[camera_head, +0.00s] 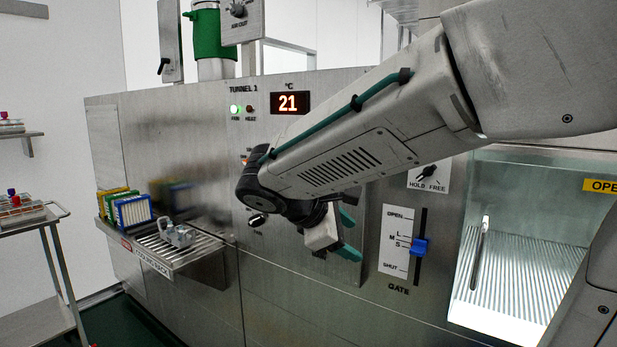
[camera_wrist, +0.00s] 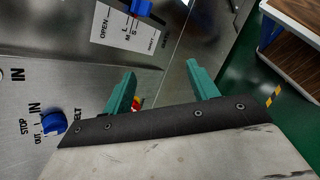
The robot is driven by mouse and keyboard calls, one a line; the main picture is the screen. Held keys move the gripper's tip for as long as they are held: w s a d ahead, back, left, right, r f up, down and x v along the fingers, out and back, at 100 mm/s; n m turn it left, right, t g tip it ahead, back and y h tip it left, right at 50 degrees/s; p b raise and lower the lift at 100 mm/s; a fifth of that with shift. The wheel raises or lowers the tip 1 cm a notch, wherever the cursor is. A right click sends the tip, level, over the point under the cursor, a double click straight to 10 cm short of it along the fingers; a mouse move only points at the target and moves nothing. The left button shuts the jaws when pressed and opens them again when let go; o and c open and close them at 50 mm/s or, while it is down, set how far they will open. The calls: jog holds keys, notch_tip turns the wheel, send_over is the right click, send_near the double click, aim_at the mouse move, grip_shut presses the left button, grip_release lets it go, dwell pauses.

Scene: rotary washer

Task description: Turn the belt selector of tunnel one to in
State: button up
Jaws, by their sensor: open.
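The belt selector (camera_wrist: 53,121) is a blue knob on the steel panel at the lower left of the wrist view. The words IN, STOP and OUT stand around it, with BELT beside it. I cannot tell which word it points to. In the head view I cannot make it out; my arm covers part of the tunnel panel (camera_head: 180,115), whose label seems to read TUNNEL 1. My gripper (camera_head: 349,235) is in front of the panel, left of the gate slider. Its teal fingers (camera_wrist: 160,88) are open and empty, right of the selector in the wrist view.
The gate slider (camera_head: 419,247) has a blue handle near S; it also shows in the wrist view (camera_wrist: 141,8). A HOLD/FREE switch (camera_head: 427,173) sits above it. A lit chamber (camera_head: 515,260) opens at right. A rack shelf (camera_head: 190,255) juts out at left.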

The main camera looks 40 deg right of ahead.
jog(key=w+r+n+t+h, duration=0.3)
jog(key=w+n+h, duration=0.15)
jog(key=w, duration=0.45)
jog(key=w+r+n+t+h, duration=0.25)
jog(key=w+n, duration=0.25)
jog(key=w, duration=0.5)
jog(key=x, duration=0.7)
jog(key=shift+r, duration=0.5)
jog(key=shift+s+g, duration=0.15)
jog(key=shift+g, duration=0.1)
jog(key=c, duration=1)
